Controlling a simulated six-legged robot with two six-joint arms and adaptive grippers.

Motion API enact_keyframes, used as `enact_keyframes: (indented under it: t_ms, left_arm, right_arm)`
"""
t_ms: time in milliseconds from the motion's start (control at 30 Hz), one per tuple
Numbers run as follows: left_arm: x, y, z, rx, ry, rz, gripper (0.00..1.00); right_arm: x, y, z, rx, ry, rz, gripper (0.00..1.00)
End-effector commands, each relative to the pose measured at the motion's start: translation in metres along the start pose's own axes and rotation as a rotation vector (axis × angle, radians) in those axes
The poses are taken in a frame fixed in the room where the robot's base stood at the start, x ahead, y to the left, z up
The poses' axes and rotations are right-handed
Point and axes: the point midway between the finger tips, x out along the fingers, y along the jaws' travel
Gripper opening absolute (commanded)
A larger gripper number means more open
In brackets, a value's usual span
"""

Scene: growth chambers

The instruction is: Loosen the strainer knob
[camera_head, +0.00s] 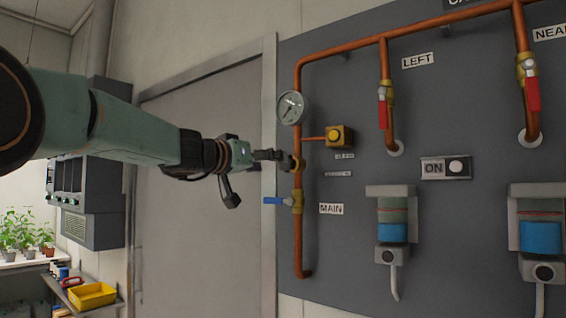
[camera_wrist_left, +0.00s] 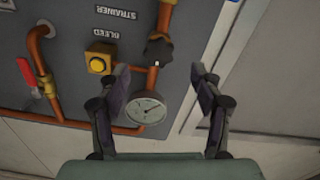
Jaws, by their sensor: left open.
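The strainer knob (camera_wrist_left: 158,51) is a dark, lobed knob on the copper pipe. It shows in the left wrist view below and right of the upside-down STRAINER label (camera_wrist_left: 116,12). My left gripper (camera_wrist_left: 160,72) is open, with one finger on each side of the knob's line and clear space between them. The knob appears beyond the fingertips, nearer the middle of the gap; I cannot tell the exact distance. In the head view my left gripper (camera_head: 283,159) is at the copper pipe below the gauge and hides the knob there. My right gripper is not in view.
A round gauge (camera_head: 291,107) and a yellow bleed button (camera_head: 339,135) sit close to the gripper. A blue-handled MAIN valve (camera_head: 280,201) is just below. Red-handled valves (camera_head: 382,108) are on pipes to the right. A door (camera_head: 200,200) is left of the panel.

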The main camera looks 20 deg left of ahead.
Motion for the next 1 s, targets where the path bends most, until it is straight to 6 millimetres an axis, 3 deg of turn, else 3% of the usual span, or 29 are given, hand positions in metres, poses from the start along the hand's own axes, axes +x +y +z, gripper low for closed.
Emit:
enact_keyframes:
  t_ms: [300, 500, 933, 1000]
  left_arm:
    - [0.043, 0.001, -0.003, 0.0, -0.003, -0.001, 0.65]
    - [0.059, 0.001, -0.003, 0.001, -0.002, -0.002, 0.65]
    - [0.066, 0.0, 0.0, 0.0, -0.002, -0.002, 0.65]
    - [0.066, 0.0, 0.0, -0.001, -0.002, -0.002, 0.61]
  right_arm:
    - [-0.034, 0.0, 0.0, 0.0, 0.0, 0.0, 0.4]
    - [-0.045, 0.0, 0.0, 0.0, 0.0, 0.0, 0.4]
    - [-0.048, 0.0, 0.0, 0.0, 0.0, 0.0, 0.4]
    - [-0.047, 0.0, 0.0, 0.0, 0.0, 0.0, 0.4]
